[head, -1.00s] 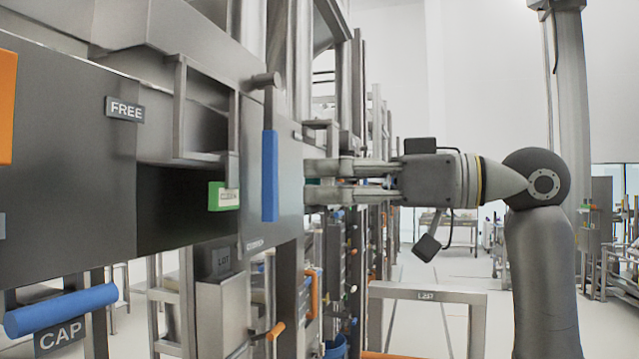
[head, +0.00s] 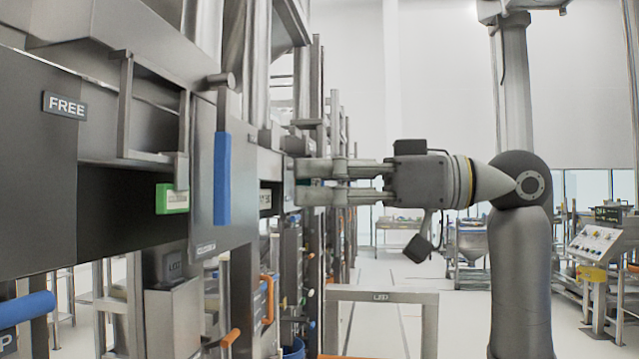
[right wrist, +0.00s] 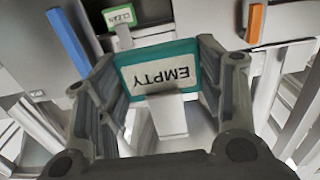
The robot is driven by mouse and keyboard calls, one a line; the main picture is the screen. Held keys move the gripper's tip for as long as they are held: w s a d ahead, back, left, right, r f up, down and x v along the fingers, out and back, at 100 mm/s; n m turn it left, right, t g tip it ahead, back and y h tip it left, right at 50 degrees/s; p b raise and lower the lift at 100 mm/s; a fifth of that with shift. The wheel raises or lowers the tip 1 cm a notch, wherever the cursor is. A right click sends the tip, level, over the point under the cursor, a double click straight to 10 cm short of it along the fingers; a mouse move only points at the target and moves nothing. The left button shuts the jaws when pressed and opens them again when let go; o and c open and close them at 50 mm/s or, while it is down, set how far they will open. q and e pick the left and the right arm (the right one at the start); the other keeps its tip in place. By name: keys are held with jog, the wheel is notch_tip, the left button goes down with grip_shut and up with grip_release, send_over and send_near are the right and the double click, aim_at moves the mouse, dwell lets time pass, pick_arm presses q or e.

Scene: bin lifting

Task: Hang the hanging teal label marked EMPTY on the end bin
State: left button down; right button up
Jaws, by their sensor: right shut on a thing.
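The teal-framed label marked EMPTY (right wrist: 159,76) is upside down in the right wrist view, between the two fingers of my right gripper. My right gripper (head: 302,182) is shut on it, reaching in from the right in the head view, level with the bin row and beyond the blue-handled panel. In the head view the label itself is not clearly seen. A grey bin front with a blue upright handle (head: 222,180) stands left of the gripper. In the right wrist view, an orange-handled front (right wrist: 256,22) lies beyond the label on the right. I cannot tell which is the end bin.
A green tag (head: 172,199) sits in the dark opening left of the blue handle. A FREE plate (head: 65,105) is on the left panel. A low frame (head: 382,297) stands on the floor below my right arm. Open floor lies further back.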

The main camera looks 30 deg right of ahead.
jog(key=v, duration=1.2)
jog(key=shift+b, duration=0.45)
jog(key=w+a+f+m+t+h, duration=0.1)
jog(key=w+a+f, duration=0.1)
jog(key=w+f, duration=0.5)
jog(key=w+a+f+m+t+h, duration=0.1)
jog(key=w+a+f+t, duration=0.15)
jog(key=w+f, duration=0.45)
jog(key=w+a+f+m+t+h, duration=0.1)
jog(key=w+a+f+h, duration=0.1)
jog(key=w+f, duration=0.35)
jog(key=w+a+f+m+h, duration=0.1)
jog(key=w+a+f+m, duration=0.15)
jog(key=f, duration=0.55)
jog(key=s+a+f+m+t+h, duration=0.1)
jog(key=s+f+m+h, duration=0.2)
jog(key=f, duration=0.8)
jog(key=s+a+f+t+h, duration=0.2)
jog(key=s+f+h, duration=0.15)
jog(key=f, duration=0.65)
jog(key=s+f+m+h, duration=0.2)
jog(key=s+f+h, duration=0.1)
jog(key=s, duration=0.6)
jog(key=shift+d+f, duration=0.25)
jog(key=shift+f, duration=0.3)
